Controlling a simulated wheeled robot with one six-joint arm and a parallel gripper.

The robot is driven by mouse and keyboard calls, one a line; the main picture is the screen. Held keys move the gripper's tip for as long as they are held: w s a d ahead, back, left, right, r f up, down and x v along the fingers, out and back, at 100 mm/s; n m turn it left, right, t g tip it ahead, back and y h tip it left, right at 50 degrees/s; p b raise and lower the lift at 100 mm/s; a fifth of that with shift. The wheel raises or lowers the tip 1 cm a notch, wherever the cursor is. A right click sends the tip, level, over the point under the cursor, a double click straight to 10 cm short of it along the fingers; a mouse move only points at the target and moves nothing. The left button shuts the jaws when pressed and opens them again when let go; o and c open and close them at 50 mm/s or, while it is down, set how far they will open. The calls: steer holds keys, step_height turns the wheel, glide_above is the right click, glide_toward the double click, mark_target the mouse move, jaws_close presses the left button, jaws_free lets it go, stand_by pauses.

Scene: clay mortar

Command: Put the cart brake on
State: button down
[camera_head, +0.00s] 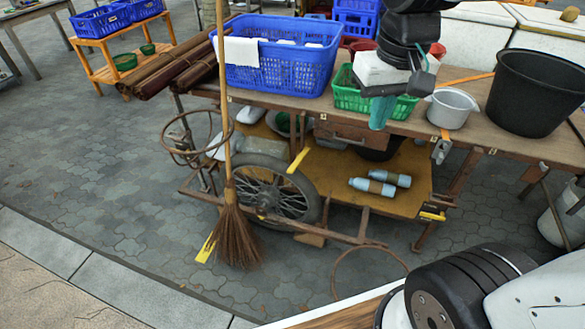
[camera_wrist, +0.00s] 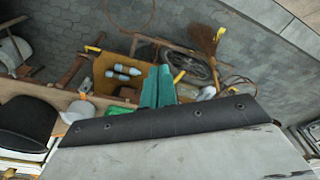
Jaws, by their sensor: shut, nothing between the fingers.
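The wooden cart (camera_head: 470,124) stands on the paving, with a spoked wheel (camera_head: 282,196) under its near left side. A yellow lever-like piece (camera_head: 298,160) sticks up at the wheel's top right; it also shows in the wrist view (camera_wrist: 179,77). Another yellow piece (camera_head: 206,248) is low by the broom, left of the wheel. I cannot tell which belongs to the brake. My gripper (camera_head: 381,113), with teal fingers, is shut and empty above the cart, in front of the green basket and right of the upper yellow piece. Its fingers also show in the wrist view (camera_wrist: 157,88).
A broom (camera_head: 236,232) leans upright in front of the wheel's left side. A blue basket (camera_head: 270,80), green basket (camera_head: 348,96), metal pot (camera_head: 451,112) and black bucket (camera_head: 535,95) crowd the cart top. Two blue bottles (camera_head: 372,187) lie on the lower shelf. Paving in front is mostly clear.

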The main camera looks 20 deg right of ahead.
steer(key=w+f, duration=0.4)
steer(key=w, duration=0.9)
steer(key=m, duration=0.3)
glide_above(293, 167)
steer(key=f, duration=3.5)
steer(key=shift+s+f, duration=0.15)
steer(key=shift+s, duration=0.2)
steer(key=shift+f, duration=0.1)
steer(key=shift+a+f, duration=0.1)
steer(key=shift+w+f, duration=0.2)
steer(key=shift+f, duration=1.5)
steer(key=shift+w+f, duration=0.15)
steer(key=shift+f, duration=1.6)
